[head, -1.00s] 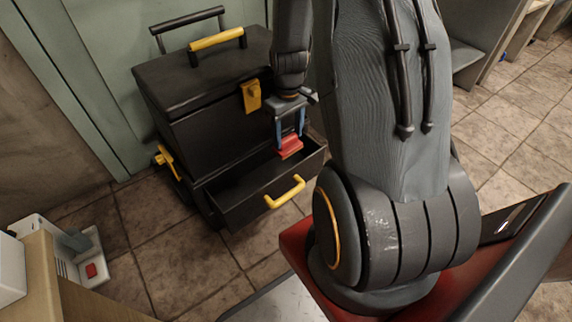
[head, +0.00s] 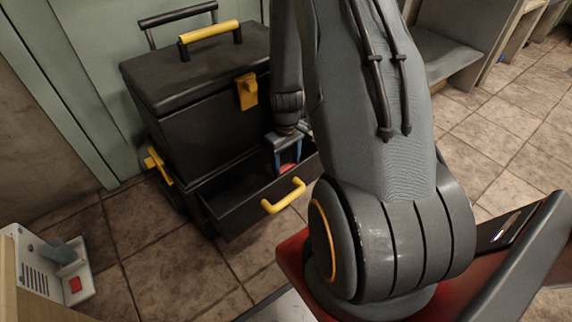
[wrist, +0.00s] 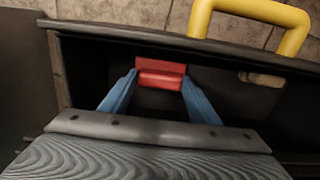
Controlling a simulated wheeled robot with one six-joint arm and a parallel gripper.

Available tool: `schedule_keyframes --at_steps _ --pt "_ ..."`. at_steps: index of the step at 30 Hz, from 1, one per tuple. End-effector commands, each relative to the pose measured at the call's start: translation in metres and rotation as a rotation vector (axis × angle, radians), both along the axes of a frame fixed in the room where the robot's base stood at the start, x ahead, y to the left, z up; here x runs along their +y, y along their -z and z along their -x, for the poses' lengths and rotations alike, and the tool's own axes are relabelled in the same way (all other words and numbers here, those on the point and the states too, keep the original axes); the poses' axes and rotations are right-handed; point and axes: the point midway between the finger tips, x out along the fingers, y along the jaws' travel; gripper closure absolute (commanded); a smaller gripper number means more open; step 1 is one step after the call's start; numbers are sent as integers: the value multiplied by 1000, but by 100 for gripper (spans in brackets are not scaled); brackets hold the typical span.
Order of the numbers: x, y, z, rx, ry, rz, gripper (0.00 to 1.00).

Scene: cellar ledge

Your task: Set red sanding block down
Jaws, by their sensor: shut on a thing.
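The red sanding block (wrist: 160,75) is held between the two blue fingers of my gripper (wrist: 160,80), which is shut on it. In the head view the block (head: 288,168) shows only partly, low between the fingers of my gripper (head: 287,160) and inside the open drawer. The black drawer (head: 240,218) has a yellow handle (head: 284,196) and is pulled out from the black tool chest (head: 195,120). I cannot tell whether the block touches the drawer floor.
A small tan object (wrist: 262,79) lies in the drawer to the right of the block in the wrist view. A white and grey device with a red button (head: 75,285) stands at the lower left. Tiled floor (head: 160,240) lies open before the chest.

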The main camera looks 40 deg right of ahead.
Motion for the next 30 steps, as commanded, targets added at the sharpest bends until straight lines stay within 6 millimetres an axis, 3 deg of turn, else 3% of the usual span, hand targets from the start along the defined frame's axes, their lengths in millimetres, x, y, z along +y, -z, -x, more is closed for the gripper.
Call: schedule_keyframes --at_steps 7,8,11,22,30 --pt "0 2 0 1 0 0 72" --pt "0 2 0 0 0 0 41" --pt "0 2 0 0 0 0 26" --pt "0 -2 0 -1 0 0 26" --pt "-1 -45 0 -3 0 2 26"
